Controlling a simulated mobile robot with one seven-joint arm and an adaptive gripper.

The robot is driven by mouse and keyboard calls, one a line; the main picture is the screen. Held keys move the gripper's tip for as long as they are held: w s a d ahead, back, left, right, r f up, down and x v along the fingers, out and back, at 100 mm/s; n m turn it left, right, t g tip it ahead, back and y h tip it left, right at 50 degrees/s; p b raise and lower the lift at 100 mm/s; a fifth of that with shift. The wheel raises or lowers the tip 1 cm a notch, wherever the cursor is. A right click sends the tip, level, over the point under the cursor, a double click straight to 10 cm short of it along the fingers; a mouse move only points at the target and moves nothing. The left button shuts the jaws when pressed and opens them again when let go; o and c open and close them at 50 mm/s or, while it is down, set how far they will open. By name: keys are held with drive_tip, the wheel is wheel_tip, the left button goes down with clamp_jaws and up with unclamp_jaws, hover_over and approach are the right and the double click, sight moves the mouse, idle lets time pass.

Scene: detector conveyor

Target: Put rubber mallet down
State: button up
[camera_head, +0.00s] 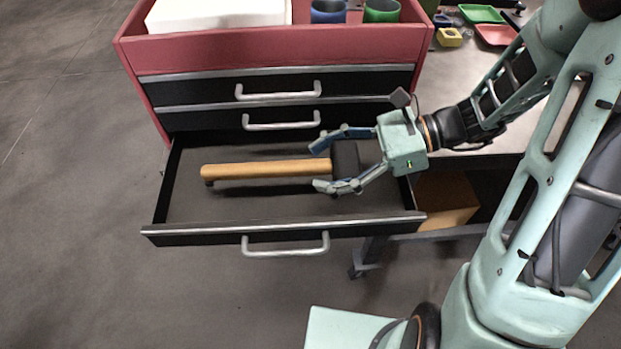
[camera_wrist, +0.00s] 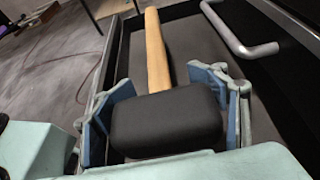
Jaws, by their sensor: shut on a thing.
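The rubber mallet has a black head (camera_head: 346,158) and a light wooden handle (camera_head: 262,169). My gripper (camera_head: 332,161) is around the head, with a blue-padded finger on each side, and is shut on it. The handle points left, across the open drawer (camera_head: 185,205). In the wrist view the black head (camera_wrist: 168,121) fills the space between the fingers, and the handle (camera_wrist: 156,50) runs away from me. The mallet is over or in the open drawer; I cannot tell whether it touches the drawer floor.
The red tool cabinet (camera_head: 262,47) has two shut drawers above the open one. A white box (camera_head: 215,14), a blue cup (camera_head: 328,12) and a green cup (camera_head: 382,11) stand on top. A cardboard box (camera_head: 446,199) is at the right. The drawer holds nothing else visible.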

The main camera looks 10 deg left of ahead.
sight(312, 190)
drive_tip(key=shift+a+f, duration=0.8)
drive_tip(key=shift+f, duration=0.1)
drive_tip(key=shift+a+f, duration=0.2)
drive_tip(key=shift+f, duration=1.55)
drive_tip(key=o, duration=1.7)
drive_tip(key=shift+d, duration=0.1)
drive_tip(key=v, duration=1.2)
